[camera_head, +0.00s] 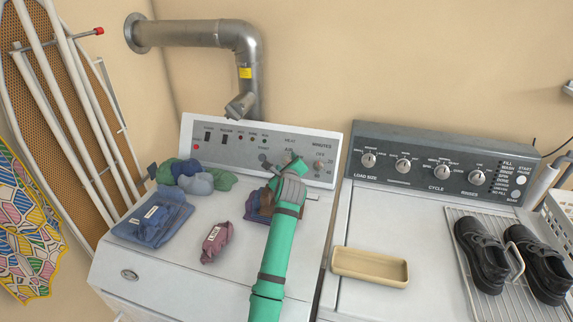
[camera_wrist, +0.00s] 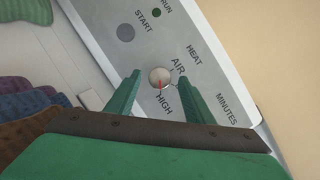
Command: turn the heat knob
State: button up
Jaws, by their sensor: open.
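The heat knob (camera_wrist: 159,77) is a small round pale knob with a red pointer mark, on the grey dryer panel (camera_wrist: 208,73). In the wrist view HEAT, AIR and HIGH are printed around it, and the red mark points toward HIGH. My gripper (camera_wrist: 160,79) is open, with one green finger on each side of the knob. Gaps show between the fingers and the knob; whether either touches is hard to tell. In the head view my gripper (camera_head: 280,166) is at the right half of the dryer panel (camera_head: 222,151) and hides most of the knob area.
Folded blue clothes (camera_head: 152,219), rolled socks (camera_head: 196,183) and a maroon bundle (camera_head: 216,242) lie on the dryer top. The washer panel (camera_head: 425,169), a tan tray (camera_head: 370,267) and black shoes (camera_head: 482,255) are to the right. A metal duct (camera_head: 190,34) rises behind.

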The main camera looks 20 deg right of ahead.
jog(key=shift+w, duration=0.1)
jog(key=c, duration=1)
jog(key=shift+w+a, duration=0.1)
jog(key=shift+c, duration=0.2)
jog(key=shift+n, duration=0.3)
jog(key=n, duration=0.1)
jog(key=n+y, duration=0.1)
jog(key=n, duration=0.1)
jog(key=n+g, duration=0.1)
jog(key=shift+d+r+n+y, duration=0.15)
jog(key=shift+d+n+y, duration=0.15)
jog(key=shift+d, duration=0.05)
jog(key=n+g, duration=0.1)
jog(key=n, duration=0.2)
jog(key=n+g, duration=0.1)
jog(key=n, duration=0.2)
jog(key=shift+r+g+y, duration=0.15)
jog(key=shift+g+y, duration=0.15)
jog(key=shift+n, duration=0.3)
